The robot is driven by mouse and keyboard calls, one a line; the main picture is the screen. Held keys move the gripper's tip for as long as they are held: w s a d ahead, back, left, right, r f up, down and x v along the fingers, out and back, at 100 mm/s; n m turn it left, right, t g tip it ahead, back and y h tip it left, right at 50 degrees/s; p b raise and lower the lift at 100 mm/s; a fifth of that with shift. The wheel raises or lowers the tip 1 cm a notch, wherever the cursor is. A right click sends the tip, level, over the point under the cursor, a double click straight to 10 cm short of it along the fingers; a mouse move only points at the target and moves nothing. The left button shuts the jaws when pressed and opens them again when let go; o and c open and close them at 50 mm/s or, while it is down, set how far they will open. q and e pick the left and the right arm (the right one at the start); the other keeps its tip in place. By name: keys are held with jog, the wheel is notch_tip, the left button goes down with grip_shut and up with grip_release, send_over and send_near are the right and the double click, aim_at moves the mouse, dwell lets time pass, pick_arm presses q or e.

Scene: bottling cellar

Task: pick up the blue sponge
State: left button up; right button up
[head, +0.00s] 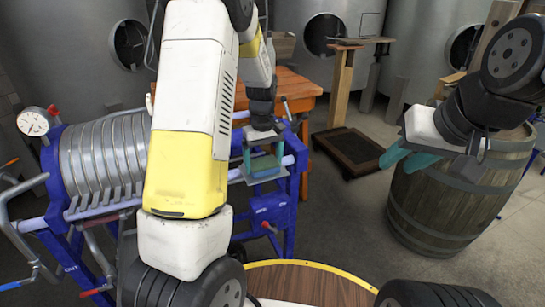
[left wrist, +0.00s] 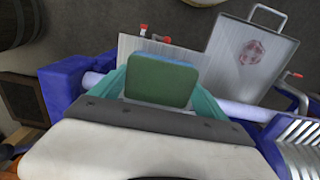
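The blue sponge (left wrist: 160,82) sits between the fingers of my left gripper. In the left wrist view its broad green face shows, with a blue strip along the far edge. The left gripper's teal fingers (left wrist: 160,90) lie along both sides of the sponge with no clear gap, so it looks shut on it. In the head view my left gripper (head: 263,161) points down over the blue-framed machine, and the sponge is hard to make out there. My right gripper (head: 405,160) is at the right, in front of the barrel, with its teal fingers apart and empty.
The blue-framed plate filter (head: 105,155) with a gauge and pipes stands at the left. A metal tray (left wrist: 136,45) lies just below the sponge. A wooden table (head: 290,85) is behind, and a barrel (head: 440,205) stands at right.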

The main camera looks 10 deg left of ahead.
aim_at(264, 162)
pick_arm(q)
jog(key=shift+c, duration=1)
jog(key=shift+r, duration=0.15)
jog(key=shift+r, duration=0.2)
notch_tip(264, 162, up, 3)
jog(key=shift+r, duration=0.1)
jog(key=s+d+r, duration=0.1)
jog(key=s+d, duration=0.3)
jog(key=s, duration=1.1)
jog(key=shift+s+d, duration=0.2)
